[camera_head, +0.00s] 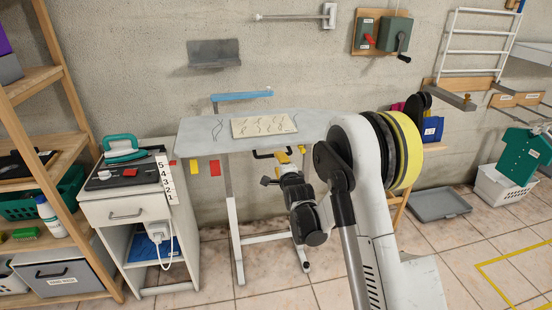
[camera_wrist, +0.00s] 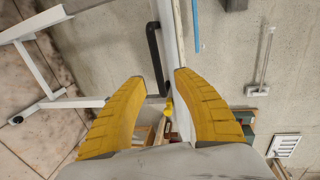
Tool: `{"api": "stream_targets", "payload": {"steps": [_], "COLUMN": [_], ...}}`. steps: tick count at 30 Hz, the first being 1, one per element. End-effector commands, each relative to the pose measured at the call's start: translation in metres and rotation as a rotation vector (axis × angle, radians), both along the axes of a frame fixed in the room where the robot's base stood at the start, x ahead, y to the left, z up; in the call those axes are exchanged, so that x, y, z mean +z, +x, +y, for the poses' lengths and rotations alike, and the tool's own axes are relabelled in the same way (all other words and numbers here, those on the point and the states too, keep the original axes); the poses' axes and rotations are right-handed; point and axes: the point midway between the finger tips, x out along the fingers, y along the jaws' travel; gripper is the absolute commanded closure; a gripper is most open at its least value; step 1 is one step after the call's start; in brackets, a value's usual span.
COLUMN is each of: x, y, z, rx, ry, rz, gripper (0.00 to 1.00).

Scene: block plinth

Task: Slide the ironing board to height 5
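The ironing board (camera_head: 200,139) is a pale board on white legs, standing level against the wall. A black handle (camera_head: 268,155) sits under its front edge and also shows in the wrist view (camera_wrist: 153,60). A white scale (camera_head: 165,178) numbered 5 down to 1 is on the cabinet at the board's left. A small red mark (camera_head: 172,162) shows beside it, near 5 and 4; the exact reading is unclear. My gripper (camera_head: 285,158) is below the board's front edge by the handle. In the wrist view its yellow fingers (camera_wrist: 158,80) are apart, with the handle between their tips and gaps visible.
A patterned cloth (camera_head: 264,125) lies on the board. A teal iron (camera_head: 121,148) stands on the white cabinet (camera_head: 125,210) at left, beside a wooden shelf (camera_head: 70,50). A grey tray (camera_head: 438,204) lies on the floor at right. Tiled floor in front is clear.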

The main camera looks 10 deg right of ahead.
Motion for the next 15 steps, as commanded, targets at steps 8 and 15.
{"api": "stream_targets", "payload": {"steps": [8, 15], "x": [0.006, 0.007], "y": [-0.030, -0.031], "z": [0.000, 0.000], "rx": [0.000, 0.000], "ry": [0.000, 0.000], "rz": [0.000, 0.000], "gripper": [0.64, 0.64]}}
